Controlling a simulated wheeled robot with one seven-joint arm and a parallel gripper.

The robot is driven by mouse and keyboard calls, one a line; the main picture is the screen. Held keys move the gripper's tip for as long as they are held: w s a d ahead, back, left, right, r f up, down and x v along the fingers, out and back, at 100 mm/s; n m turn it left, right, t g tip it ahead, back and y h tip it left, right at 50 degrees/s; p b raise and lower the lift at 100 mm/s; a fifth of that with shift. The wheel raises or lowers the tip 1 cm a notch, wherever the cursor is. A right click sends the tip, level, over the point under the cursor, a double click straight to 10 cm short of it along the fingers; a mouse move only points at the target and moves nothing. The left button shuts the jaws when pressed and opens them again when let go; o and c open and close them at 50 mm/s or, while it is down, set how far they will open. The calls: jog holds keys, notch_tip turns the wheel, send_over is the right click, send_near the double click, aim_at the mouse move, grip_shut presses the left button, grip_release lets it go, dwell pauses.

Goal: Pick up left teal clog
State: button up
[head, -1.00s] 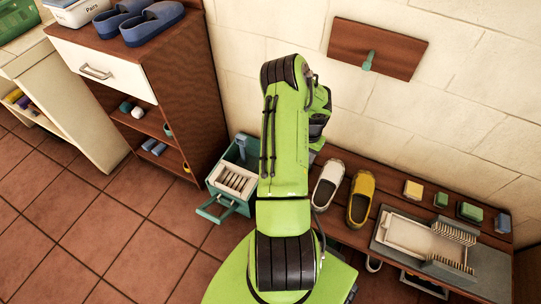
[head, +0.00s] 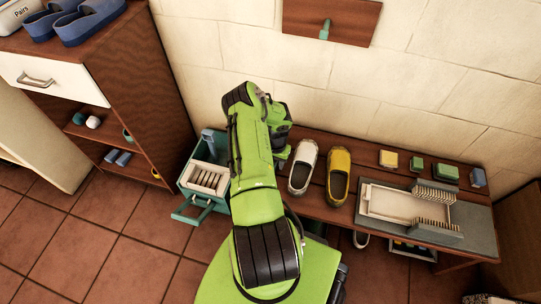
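I see no clog that is clearly teal. A white clog (head: 302,168) and a yellow clog (head: 339,173) stand side by side on the wooden bench (head: 400,157). Blue clogs (head: 88,21) sit on top of the cabinet at the upper left, partly cut off by the frame edge. My green arm rises through the middle of the head view, left of the white clog. My gripper's fingers are hidden behind the arm, so I cannot see what they hold.
A teal crate (head: 187,209) with a brush and a slatted insert stands left of my arm. The bench's right part holds a grey tray (head: 471,219) and several small blocks. The tiled floor at lower left is clear.

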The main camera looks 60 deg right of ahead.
jog(key=shift+r, duration=0.15)
grip_shut()
